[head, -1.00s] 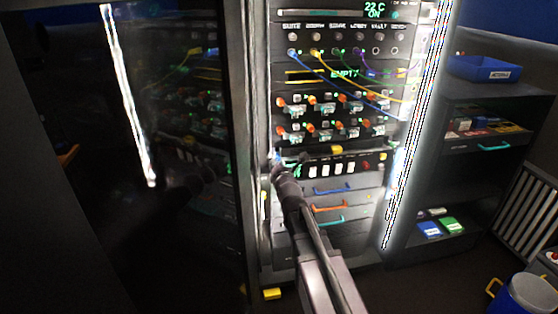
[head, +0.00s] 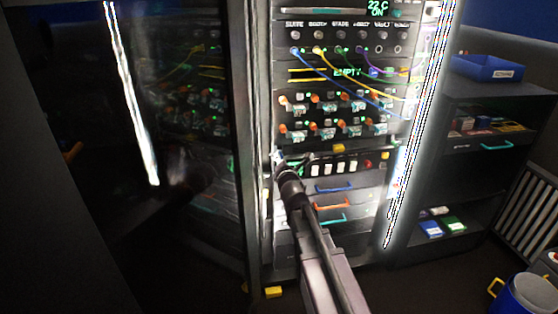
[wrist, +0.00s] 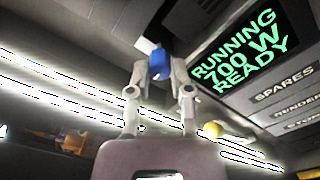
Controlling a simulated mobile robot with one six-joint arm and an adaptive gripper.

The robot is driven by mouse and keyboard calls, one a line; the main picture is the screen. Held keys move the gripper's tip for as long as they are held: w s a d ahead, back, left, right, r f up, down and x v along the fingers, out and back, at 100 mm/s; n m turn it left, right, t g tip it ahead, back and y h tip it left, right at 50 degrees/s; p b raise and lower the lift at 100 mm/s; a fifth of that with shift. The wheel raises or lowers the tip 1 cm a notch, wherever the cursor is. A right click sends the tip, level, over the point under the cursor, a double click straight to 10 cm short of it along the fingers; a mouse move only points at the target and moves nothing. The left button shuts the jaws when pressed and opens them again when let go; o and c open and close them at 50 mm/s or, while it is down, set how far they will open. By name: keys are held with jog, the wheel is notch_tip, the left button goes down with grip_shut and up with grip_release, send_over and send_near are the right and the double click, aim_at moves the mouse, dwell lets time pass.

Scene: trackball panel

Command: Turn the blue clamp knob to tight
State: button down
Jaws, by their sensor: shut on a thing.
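The blue clamp knob (wrist: 157,63) shows in the wrist view between the two grey fingers of my gripper (wrist: 159,76). The fingers are shut on it, one on each side. Its pointer or any tight mark cannot be made out. In the head view my gripper (head: 281,163) is at the left edge of the equipment rack, just left of a row of white switches. My own arm and gripper hide the knob there.
The rack (head: 333,142) carries cables, orange-knobbed modules and drawers with coloured handles. A dark glossy panel (head: 190,120) stands close left of my gripper. A lit screen (wrist: 238,50) reads "RUNNING 700 W READY". Shelves (head: 480,190) and a blue bucket (head: 525,294) are right.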

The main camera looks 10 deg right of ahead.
jog(key=shift+s+m, duration=0.1)
jog(key=shift+m, duration=17.4)
jog(key=c, duration=0.5)
grip_release()
jog(key=shift+d, duration=0.1)
jog(key=shift+c, duration=0.2)
